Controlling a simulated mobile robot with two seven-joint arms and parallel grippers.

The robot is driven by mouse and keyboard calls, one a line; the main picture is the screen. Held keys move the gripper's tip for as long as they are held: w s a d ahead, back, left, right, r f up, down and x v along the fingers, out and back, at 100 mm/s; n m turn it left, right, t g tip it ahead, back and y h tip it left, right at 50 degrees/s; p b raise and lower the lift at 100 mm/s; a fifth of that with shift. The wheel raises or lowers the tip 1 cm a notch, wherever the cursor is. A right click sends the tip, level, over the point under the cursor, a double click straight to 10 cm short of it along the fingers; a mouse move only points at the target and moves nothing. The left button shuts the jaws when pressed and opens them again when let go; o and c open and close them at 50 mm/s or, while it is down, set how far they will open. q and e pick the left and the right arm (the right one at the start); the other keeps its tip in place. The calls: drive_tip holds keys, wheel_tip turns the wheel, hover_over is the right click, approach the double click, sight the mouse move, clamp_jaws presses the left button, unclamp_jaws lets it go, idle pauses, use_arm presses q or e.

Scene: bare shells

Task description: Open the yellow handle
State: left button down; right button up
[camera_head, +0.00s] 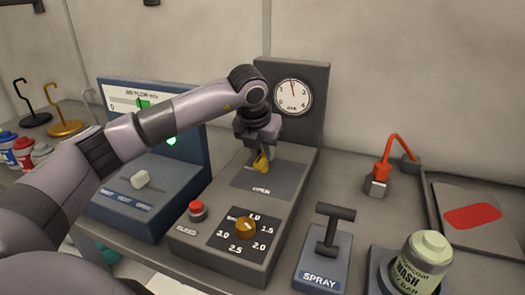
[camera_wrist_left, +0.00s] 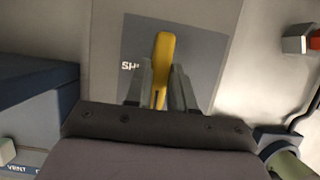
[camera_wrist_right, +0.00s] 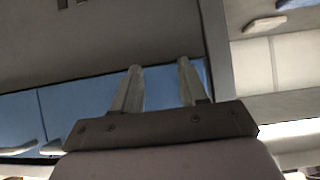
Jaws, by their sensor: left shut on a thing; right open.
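The yellow handle (camera_head: 262,162) sits on a dark plate (camera_head: 290,183) on the grey console, below the round dial gauge (camera_head: 293,97). The plate's label reads "OPEN" in the head view and partly shows "SH" in the left wrist view. My left gripper (camera_head: 259,150) reaches down from above and is shut on the handle. In the left wrist view the yellow handle (camera_wrist_left: 163,62) lies between the two fingers (camera_wrist_left: 160,88) and sticks out past them. My right gripper (camera_wrist_right: 160,85) is open and empty in the right wrist view. It is not in the head view.
The console also bears a yellow knob (camera_head: 246,228) and a red button (camera_head: 197,208). A blue air-flow unit (camera_head: 150,200) stands left.

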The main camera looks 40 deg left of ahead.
idle(0.4)
use_arm(q)
drive_tip(key=c, duration=1)
unclamp_jaws()
drive_tip(key=shift+o, duration=0.2)
drive_tip(key=shift+b+v, duration=0.35)
drive_tip(key=shift+v, duration=3.3)
